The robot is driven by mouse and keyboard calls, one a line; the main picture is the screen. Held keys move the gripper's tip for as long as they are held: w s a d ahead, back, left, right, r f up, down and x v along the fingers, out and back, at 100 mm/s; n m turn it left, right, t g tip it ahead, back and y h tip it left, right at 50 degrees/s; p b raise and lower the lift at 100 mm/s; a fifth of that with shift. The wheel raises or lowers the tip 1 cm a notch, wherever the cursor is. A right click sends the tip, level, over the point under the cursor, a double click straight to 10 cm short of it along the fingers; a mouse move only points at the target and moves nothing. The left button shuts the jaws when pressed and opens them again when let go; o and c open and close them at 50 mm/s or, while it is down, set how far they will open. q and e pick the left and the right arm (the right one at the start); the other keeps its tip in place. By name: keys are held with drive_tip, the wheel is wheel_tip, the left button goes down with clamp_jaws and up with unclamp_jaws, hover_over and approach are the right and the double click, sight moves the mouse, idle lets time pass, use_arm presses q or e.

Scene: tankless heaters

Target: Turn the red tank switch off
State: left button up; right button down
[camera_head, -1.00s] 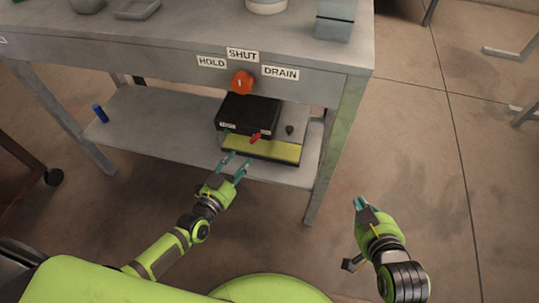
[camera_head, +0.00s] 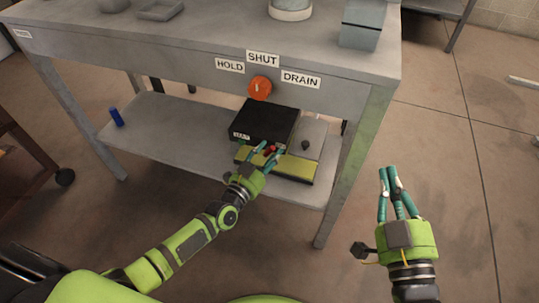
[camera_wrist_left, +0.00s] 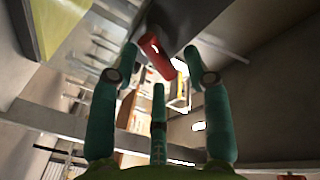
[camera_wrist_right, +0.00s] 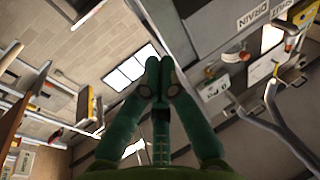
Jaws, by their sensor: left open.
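The red switch (camera_head: 269,149) is on the front of the black box (camera_head: 264,121) on the table's lower shelf. In the left wrist view the red switch (camera_wrist_left: 155,56) is a tilted red lever between the spread fingertips. My left gripper (camera_head: 267,155) is open in front of the box, its fingers on either side of the lever; contact cannot be told. It also shows in the left wrist view (camera_wrist_left: 160,62). My right gripper (camera_head: 388,173) is beyond the table's right leg, empty, with its fingertips together in the right wrist view (camera_wrist_right: 160,64).
An orange knob (camera_head: 260,88) sits on the table's front under a SHUT label, between HOLD and DRAIN. A yellow-fronted unit (camera_head: 296,167) lies under the black box. The table's right leg (camera_head: 353,170) stands between my grippers. Floor (camera_head: 470,200) at right is clear.

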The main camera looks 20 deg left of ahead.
use_arm(q)
drive_tip(key=shift+w, duration=0.25)
use_arm(e)
drive_tip(key=shift+s+a+r+y, duration=0.1)
drive_tip(key=shift+r+y, duration=0.2)
drive_tip(key=shift+r, duration=0.2)
use_arm(q)
clamp_jaws()
